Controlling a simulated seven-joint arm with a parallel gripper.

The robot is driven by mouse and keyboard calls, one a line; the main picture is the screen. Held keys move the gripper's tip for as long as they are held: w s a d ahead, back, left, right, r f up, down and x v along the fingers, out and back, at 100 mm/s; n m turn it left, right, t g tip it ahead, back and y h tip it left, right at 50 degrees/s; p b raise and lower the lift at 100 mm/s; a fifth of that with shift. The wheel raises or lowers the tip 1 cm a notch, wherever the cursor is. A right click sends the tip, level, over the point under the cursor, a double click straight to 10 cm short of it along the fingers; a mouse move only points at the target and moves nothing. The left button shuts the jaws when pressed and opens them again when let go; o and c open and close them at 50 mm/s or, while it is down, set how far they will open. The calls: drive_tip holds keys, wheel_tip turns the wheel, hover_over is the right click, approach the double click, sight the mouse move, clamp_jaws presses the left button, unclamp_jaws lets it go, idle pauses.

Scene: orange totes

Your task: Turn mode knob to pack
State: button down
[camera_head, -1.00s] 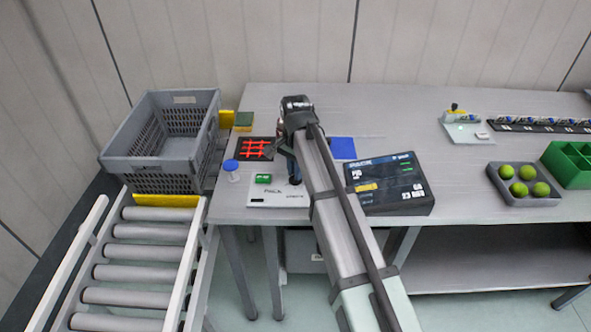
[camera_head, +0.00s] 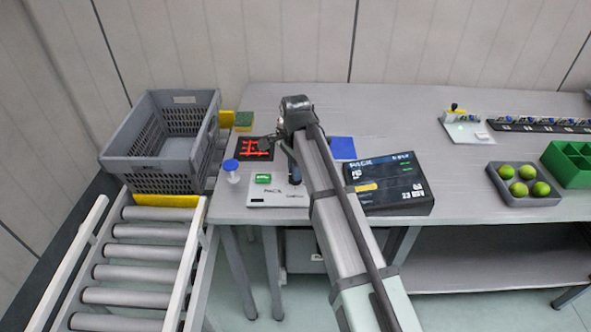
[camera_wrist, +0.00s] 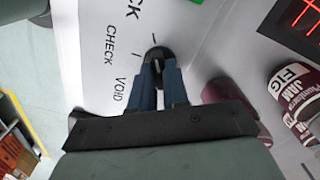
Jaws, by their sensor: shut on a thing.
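The mode knob (camera_wrist: 158,54) is a small black knob on a white panel (camera_head: 262,200). In the wrist view the panel is printed with CHECK, VOID and a partly cut-off word ending in CK, with short tick marks around the knob. My gripper (camera_wrist: 160,68) has its two blue fingers shut on the knob from both sides. The fingers hide part of it, and I cannot tell surely which mark it points to. In the head view my gripper (camera_head: 295,175) is over the panel's right end, and my arm hides the knob.
A black pad with red bars (camera_head: 256,148) lies behind. Labelled jars (camera_wrist: 296,95) stand close beside my gripper. A black display box (camera_head: 388,188) is to the right.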

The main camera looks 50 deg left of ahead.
drive_tip(key=c, duration=1.1)
unclamp_jaws()
wheel_tip(320, 180, up, 14)
drive_tip(key=shift+f, duration=0.1)
